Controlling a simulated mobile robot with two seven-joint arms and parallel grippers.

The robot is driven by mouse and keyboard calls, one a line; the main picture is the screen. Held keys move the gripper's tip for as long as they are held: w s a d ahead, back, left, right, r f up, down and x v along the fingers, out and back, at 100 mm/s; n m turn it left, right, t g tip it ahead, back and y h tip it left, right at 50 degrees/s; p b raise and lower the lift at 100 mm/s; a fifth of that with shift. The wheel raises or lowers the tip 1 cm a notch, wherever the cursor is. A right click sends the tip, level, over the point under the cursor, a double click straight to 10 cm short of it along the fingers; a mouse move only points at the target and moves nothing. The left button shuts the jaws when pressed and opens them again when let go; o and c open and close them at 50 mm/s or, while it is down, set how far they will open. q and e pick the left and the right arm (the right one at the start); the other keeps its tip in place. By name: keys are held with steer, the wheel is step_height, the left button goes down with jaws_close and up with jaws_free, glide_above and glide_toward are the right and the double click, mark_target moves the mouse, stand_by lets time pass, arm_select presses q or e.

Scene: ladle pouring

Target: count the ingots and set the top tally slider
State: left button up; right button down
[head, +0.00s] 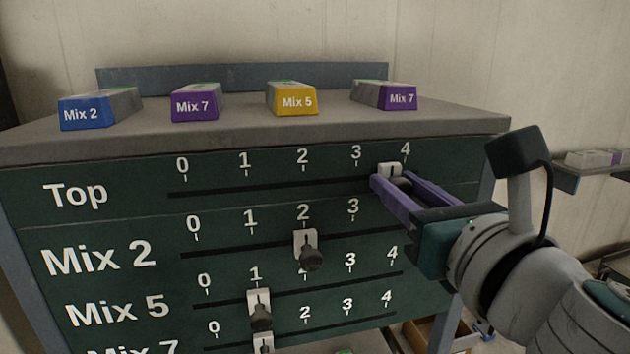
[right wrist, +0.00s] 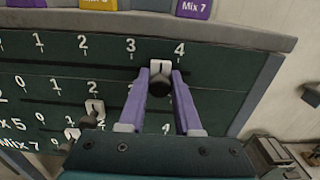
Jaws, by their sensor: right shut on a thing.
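On the board's top ledge lie a blue-ended Mix 2 ingot (head: 88,110), a purple-ended Mix 7 ingot (head: 196,104), a yellow-ended Mix 5 ingot (head: 292,100) and another purple-ended Mix 7 ingot (head: 388,95). The Top slider (head: 389,169) sits between the 3 and 4 marks, nearer 4; it also shows in the right wrist view (right wrist: 160,67). My right gripper (head: 392,182) is shut on its dark knob (right wrist: 159,87), one purple finger on each side. My left gripper is not in view.
Below, the Mix 2 slider (head: 306,243) stands at 2 and the Mix 5 slider (head: 260,304) near 1. The Mix 7 slider (head: 263,343) is partly cut off. A side shelf (head: 600,168) at the right holds more ingots.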

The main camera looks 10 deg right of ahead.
steer(key=shift+d, duration=1.35)
steer(key=c, duration=1)
jaws_free()
steer(key=shift+d, duration=0.1)
steer(key=o, duration=0.4)
steer(key=shift+c, duration=0.2)
steer(key=s+b, duration=0.3)
steer(key=s, duration=0.7)
steer(key=shift+b, duration=0.3)
